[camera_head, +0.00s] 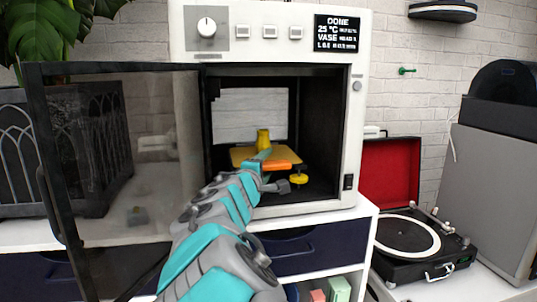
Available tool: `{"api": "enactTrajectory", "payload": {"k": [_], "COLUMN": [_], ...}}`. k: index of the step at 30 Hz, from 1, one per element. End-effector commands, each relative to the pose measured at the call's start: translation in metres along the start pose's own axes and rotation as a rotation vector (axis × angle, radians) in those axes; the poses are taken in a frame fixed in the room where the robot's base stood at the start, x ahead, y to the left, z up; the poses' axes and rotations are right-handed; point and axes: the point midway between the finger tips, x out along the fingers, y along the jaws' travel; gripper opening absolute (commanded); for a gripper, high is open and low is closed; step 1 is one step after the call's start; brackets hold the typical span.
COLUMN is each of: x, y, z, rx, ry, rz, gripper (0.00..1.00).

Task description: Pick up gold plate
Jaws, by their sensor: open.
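The gold plate (240,154) lies flat inside the open white printer cabinet (355,120). A yellow vase (263,138) stands upright on or just behind it. An orange piece (283,165) lies at the plate's front right; I cannot tell whether it is part of the plate. My teal and grey arm reaches up from the bottom through the cabinet opening. My gripper (264,158) is at the plate's front edge and hides part of it. The fingers are small and partly hidden by my wrist; they are open, and I cannot tell whether they touch the plate.
The cabinet's glass door (150,150) stands open to the left of my arm. A yellow round knob-like thing (299,179) is inside at the right. A record player (420,245) with a red-lined lid stands to the right. Drawers (310,250) are below.

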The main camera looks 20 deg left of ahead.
Motion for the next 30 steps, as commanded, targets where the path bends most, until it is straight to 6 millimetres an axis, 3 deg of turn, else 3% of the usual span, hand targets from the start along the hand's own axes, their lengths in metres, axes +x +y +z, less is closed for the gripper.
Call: {"api": "enactTrajectory", "payload": {"k": [8,23,30], "x": [0.0005,0.0006,0.0007], "y": [-0.0003,-0.0005,-0.0008], "z": [-0.0002,0.0000,0.0000], "rx": [0.001,0.001,0.001], "ry": [0.000,0.000,0.000], "rz": [0.000,-0.001,-0.001], "gripper": [0.59,0.03,0.00]}}
